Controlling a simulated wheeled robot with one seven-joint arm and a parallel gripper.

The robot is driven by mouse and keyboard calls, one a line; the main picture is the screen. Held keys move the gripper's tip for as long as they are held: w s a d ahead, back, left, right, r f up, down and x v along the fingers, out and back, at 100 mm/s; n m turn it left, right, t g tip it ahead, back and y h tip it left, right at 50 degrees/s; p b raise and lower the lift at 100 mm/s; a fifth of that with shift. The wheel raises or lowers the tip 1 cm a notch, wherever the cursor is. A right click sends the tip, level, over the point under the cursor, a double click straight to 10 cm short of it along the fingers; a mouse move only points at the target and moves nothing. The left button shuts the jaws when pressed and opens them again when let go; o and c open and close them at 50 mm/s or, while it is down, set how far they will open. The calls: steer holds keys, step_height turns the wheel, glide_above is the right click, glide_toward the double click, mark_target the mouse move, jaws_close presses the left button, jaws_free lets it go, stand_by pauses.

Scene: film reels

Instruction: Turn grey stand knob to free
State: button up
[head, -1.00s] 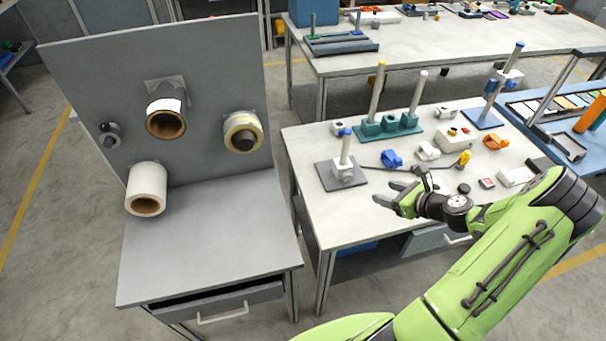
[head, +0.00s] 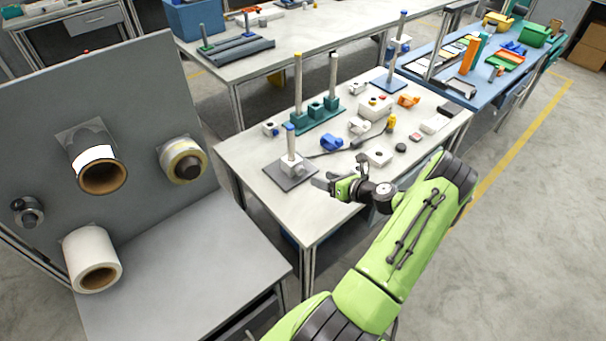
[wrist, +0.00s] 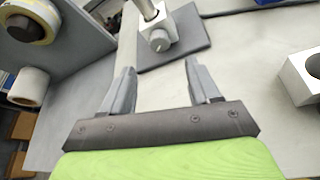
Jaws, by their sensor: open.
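The grey stand (head: 290,176) stands near the left front of the white table, with a grey base plate, an upright rod with a blue top, and a white block on the rod. The block carries a round grey knob, seen facing my gripper in the wrist view (wrist: 158,45). My gripper (head: 325,181) is open and empty, just right of the base plate in the head view. In the wrist view my two fingers (wrist: 161,68) are apart, with the knob beyond them and roughly between them. The knob's marking is too small to read.
A green stand with two rods (head: 316,112) is behind the grey stand. A blue clamp (head: 331,142), a white block (head: 378,157) and several small parts lie to the right. The grey bench with reels (head: 190,255) is at the left.

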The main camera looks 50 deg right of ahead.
mark_target(302, 172)
steer(key=x, duration=0.9)
steer(key=shift+b, duration=0.35)
steer(key=c, duration=1)
